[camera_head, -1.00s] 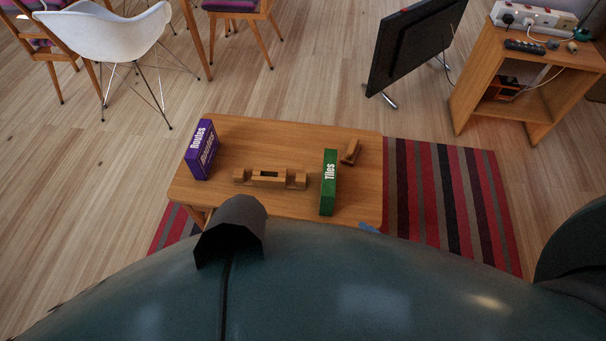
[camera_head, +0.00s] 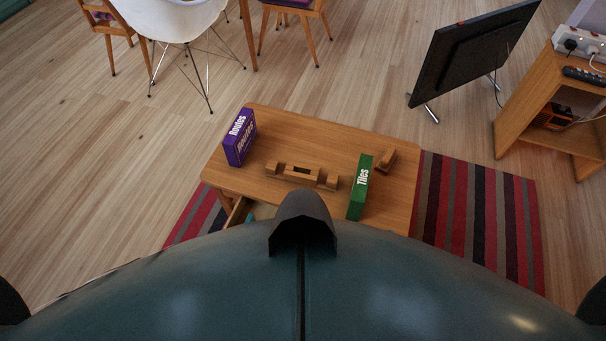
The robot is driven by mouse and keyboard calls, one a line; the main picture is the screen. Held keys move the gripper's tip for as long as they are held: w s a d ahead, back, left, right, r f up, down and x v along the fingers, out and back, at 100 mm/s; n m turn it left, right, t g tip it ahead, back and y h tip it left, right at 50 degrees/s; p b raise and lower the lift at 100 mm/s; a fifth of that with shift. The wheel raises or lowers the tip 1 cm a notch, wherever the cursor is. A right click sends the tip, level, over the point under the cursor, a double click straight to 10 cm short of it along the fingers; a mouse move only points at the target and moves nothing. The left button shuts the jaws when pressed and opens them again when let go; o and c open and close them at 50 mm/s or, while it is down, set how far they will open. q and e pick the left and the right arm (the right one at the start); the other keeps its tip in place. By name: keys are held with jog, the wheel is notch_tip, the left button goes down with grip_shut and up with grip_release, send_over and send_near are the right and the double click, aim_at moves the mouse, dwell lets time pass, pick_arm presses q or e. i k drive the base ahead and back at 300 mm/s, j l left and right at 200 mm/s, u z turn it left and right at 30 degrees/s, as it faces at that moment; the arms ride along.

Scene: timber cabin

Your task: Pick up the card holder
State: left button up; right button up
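A low wooden table (camera_head: 275,122) stands ahead of me. A long, notched wooden piece (camera_head: 302,175) lies near its middle, and a smaller wooden piece with a slot-like shape (camera_head: 386,160) lies toward its right end, behind a green box. Either could be the card holder; I cannot tell which from this view. Neither is touched by anything of mine. Neither of my grippers is in view.
A purple box (camera_head: 240,138) and the green box (camera_head: 359,188) stand on the table. A drawer (camera_head: 238,211) seems open at its front left. A striped rug (camera_head: 480,215) lies beneath. A white chair (camera_head: 170,18), black screen (camera_head: 470,55) and wooden cabinet (camera_head: 530,100) stand beyond.

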aim_at(302, 174)
jog(key=j+z, duration=0.1)
jog(key=z, duration=0.9)
jog(key=k+j+z, duration=0.1)
jog(key=j+z, duration=0.25)
jog(key=k+j+z, duration=0.1)
jog(key=j+z, duration=0.2)
jog(key=k+j+z, duration=0.15)
jog(key=z, duration=0.2)
jog(key=k+j+z, duration=0.35)
jog(key=k+j, duration=0.35)
jog(key=i, duration=0.4)
